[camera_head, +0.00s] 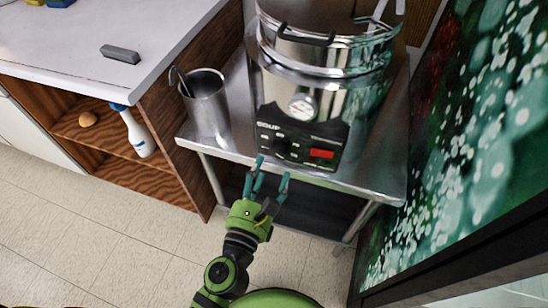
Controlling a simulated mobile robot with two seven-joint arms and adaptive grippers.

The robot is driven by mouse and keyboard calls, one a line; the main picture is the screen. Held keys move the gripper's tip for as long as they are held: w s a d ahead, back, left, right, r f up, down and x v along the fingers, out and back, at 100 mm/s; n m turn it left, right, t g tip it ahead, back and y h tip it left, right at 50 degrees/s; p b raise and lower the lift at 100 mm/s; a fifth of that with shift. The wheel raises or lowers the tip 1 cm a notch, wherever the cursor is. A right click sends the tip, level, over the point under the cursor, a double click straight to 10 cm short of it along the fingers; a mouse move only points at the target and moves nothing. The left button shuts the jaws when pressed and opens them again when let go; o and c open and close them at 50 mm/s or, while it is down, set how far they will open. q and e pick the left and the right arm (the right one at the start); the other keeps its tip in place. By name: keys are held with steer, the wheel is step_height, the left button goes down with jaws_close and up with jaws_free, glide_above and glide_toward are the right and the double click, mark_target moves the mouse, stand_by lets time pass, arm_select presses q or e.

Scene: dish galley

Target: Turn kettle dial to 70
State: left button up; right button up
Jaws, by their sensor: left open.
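The steel soup kettle (340,103) stands on a metal table. Its black front panel (298,147) carries the word SOUP and a red display (321,154). A dark dial (281,147) sits on the panel left of the display; its setting is too small to read. My left gripper (272,168) is open and empty, its teal fingers spread just below the panel in the picture and pointing up toward the dial. I cannot tell whether a fingertip touches the panel. My right gripper is not in view.
A steel container (207,108) with utensils stands left of the kettle on the metal table (375,183). A white counter (75,45) holds a grey bar (120,54). A white bottle (134,133) is on the wooden shelf below. A green patterned panel (470,140) bounds the right side.

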mark_target(277, 154)
arm_select(q)
steer(key=p+x, duration=0.1)
steer(key=x, duration=0.4)
steer(key=shift+d, duration=0.1)
steer(key=c, duration=1.2)
